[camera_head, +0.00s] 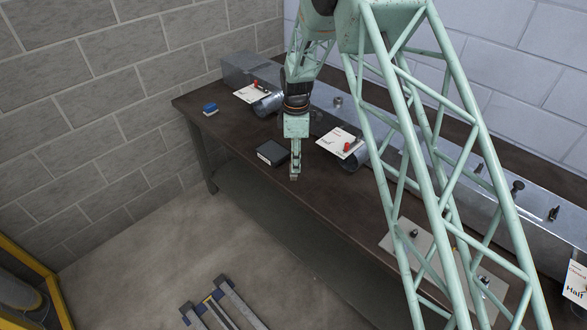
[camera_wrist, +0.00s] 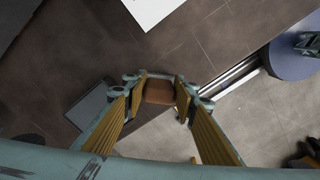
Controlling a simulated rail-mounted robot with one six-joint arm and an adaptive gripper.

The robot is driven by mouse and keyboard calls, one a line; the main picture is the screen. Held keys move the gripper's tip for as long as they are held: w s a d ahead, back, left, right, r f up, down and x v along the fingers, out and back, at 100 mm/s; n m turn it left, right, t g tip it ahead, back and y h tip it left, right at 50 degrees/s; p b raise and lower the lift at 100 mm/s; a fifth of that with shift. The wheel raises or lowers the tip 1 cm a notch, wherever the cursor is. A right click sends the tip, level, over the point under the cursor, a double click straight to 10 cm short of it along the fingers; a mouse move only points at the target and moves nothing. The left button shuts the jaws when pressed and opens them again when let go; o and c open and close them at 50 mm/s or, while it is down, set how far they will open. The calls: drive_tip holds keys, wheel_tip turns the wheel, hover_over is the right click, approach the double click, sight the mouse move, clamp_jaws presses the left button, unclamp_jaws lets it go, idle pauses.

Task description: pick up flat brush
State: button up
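In the wrist view, a brown block-like piece (camera_wrist: 159,92), which looks like the flat brush, fills the gap between the fingertips of my gripper (camera_wrist: 160,98). The yellow-padded fingers stand on either side of it and appear to touch it. Its far side is partly hidden. In the head view, my gripper (camera_head: 295,174) points down at the table's front edge, just right of a dark flat box (camera_head: 272,152). A small greyish piece shows at its tip, too small to make out.
The dark table (camera_head: 235,137) runs along the wall. A pale board (camera_head: 440,262) lies at the right. A metal frame (camera_head: 222,305) is on the floor.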

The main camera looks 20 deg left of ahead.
drive_tip(key=c, duration=0.4)
drive_tip(key=shift+r, duration=0.1)
drive_tip(key=shift+r, duration=1.6)
drive_tip(key=shift+s+r, duration=0.15)
drive_tip(key=s+d, duration=0.2)
drive_tip(key=s, duration=0.2)
drive_tip(key=s+d+r, duration=0.1)
drive_tip(key=s+d, duration=0.2)
drive_tip(key=s, duration=0.2)
drive_tip(key=s+d, duration=0.3)
drive_tip(key=s, duration=0.1)
drive_tip(key=shift+s+d+r, duration=0.15)
drive_tip(key=shift+s, duration=0.1)
